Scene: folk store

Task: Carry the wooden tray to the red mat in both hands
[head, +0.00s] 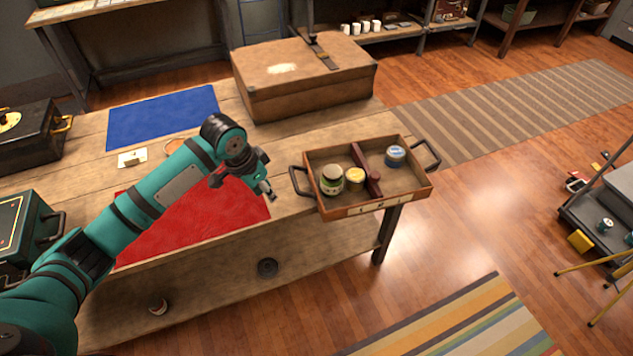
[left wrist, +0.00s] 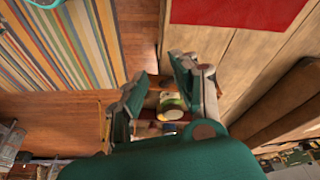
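The wooden tray (head: 412,196) sits at the right end of the workbench, its right part seeming to reach past the bench edge. It has a dark handle at each end, a red-brown divider, and holds a green jar (head: 331,186), a yellow-lidded jar (head: 354,180) and a blue tin (head: 395,156). The red mat (head: 190,222) lies flat and bare to the left, partly hidden by my left arm. My left gripper (head: 268,191) is just left of the tray's left handle (head: 298,181), apart from it. In the left wrist view its fingers (left wrist: 160,72) are spread. My right gripper is out of view.
A large wooden box (head: 300,85) stands behind the tray, and a blue mat (head: 163,117) lies behind the red one. Dark cases (head: 35,135) stand at the bench's left end. Open wooden floor (head: 480,215) lies right of the bench; a cart (head: 600,215) is far right.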

